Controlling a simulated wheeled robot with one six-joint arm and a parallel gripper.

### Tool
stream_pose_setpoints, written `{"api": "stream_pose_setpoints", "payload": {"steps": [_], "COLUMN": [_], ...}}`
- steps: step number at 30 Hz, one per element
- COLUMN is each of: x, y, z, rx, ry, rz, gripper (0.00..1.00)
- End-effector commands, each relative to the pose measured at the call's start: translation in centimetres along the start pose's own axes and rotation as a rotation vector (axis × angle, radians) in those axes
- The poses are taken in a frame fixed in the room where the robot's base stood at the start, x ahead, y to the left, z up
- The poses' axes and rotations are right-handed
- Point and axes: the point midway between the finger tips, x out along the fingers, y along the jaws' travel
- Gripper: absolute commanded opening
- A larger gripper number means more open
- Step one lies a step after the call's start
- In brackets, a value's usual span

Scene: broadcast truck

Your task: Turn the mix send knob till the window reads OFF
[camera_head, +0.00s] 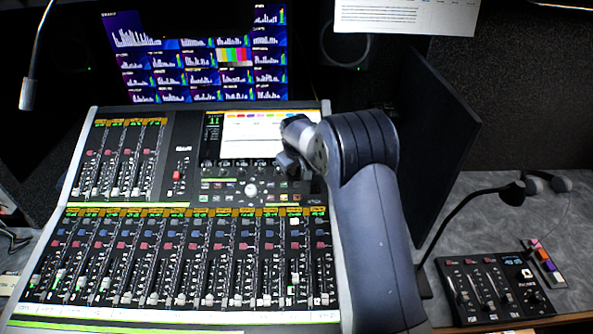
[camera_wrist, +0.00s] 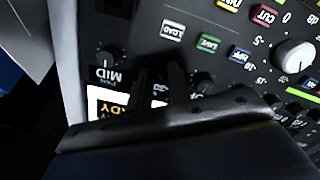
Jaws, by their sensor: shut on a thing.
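My gripper (camera_head: 291,164) reaches down to the right side of the mixing console (camera_head: 185,206), just under its lit screen. In the wrist view my gripper (camera_wrist: 158,86) has its dark fingers close together over the panel. They are shut on a knob that the fingers and the dark wrist body hide almost wholly. A lit window (camera_wrist: 103,100) with white and yellow areas is beside the fingers and partly covered. Only a few letters show, so I cannot read its whole value. A small knob marked MID (camera_wrist: 105,59) is near it.
Wrist view: a large white knob (camera_wrist: 294,56) and coloured LOAD, SAVE and CUT keys are close by.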

Motion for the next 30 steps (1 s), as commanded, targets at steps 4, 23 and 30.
{"api": "stream_pose_setpoints", "payload": {"steps": [4,23,30], "x": [0.1,-0.05,-0.06], "y": [-0.08,-0.13,-0.12], "z": [0.01,0.01,0.01], "rx": [-0.131,-0.441,-0.454], "ry": [0.001,0.0,0.0], "rz": [0.001,0.004,0.004], "gripper": [0.0,0.0,0.0]}}
